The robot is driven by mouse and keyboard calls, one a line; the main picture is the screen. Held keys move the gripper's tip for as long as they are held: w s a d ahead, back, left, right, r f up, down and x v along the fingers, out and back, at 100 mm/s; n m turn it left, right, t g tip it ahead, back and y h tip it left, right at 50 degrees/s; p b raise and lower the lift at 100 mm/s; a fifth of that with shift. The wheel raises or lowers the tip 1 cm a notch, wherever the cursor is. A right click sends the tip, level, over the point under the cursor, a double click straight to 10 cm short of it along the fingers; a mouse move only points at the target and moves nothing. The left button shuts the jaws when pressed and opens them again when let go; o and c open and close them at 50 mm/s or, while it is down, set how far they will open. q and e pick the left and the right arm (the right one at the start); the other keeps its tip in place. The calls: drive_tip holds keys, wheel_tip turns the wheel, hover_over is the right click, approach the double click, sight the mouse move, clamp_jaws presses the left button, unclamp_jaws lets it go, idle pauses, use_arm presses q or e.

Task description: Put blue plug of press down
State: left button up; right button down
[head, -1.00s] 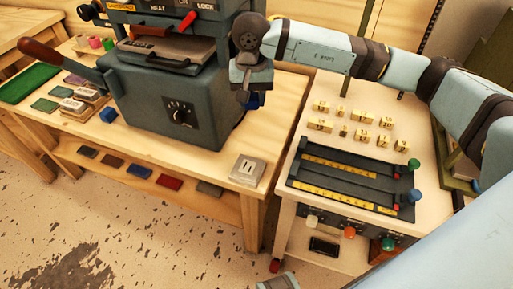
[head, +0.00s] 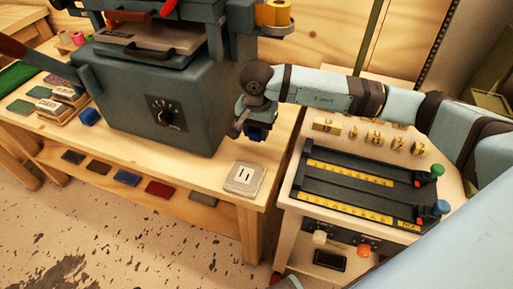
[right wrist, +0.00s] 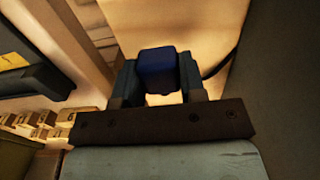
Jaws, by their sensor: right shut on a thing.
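My right gripper (head: 254,130) is shut on the blue plug (head: 257,135), which hangs below it beside the press. In the right wrist view the plug (right wrist: 158,70) sits between the two fingers, with pale wooden surface behind it. A dark cable shows just right of the gripper in that view. The grey press (head: 165,100) stands on the wooden bench at the left, with a dial on its front. I cannot tell whether the plug touches the bench. My left gripper is not in view.
A light block with two slots (head: 244,178) lies near the bench's front right corner. A side table (head: 292,192) to the right carries brass type and a black ruled tray (head: 350,190).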

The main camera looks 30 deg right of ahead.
sight(257, 155)
wheel_tip(257, 155, down, 6)
drive_tip(key=shift+f+b, duration=0.1)
drive_tip(key=shift+b, duration=0.2)
drive_tip(key=shift+f, duration=0.35)
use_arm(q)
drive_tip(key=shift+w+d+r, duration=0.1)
use_arm(e)
drive_tip(key=shift+f+b, duration=0.3)
drive_tip(key=shift+b, duration=0.05)
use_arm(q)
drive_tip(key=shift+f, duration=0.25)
use_arm(e)
drive_tip(key=shift+f, duration=0.25)
use_arm(q)
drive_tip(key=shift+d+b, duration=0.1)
drive_tip(key=shift+b, duration=0.2)
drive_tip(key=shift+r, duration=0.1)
use_arm(e)
drive_tip(key=c, duration=0.7)
unclamp_jaws()
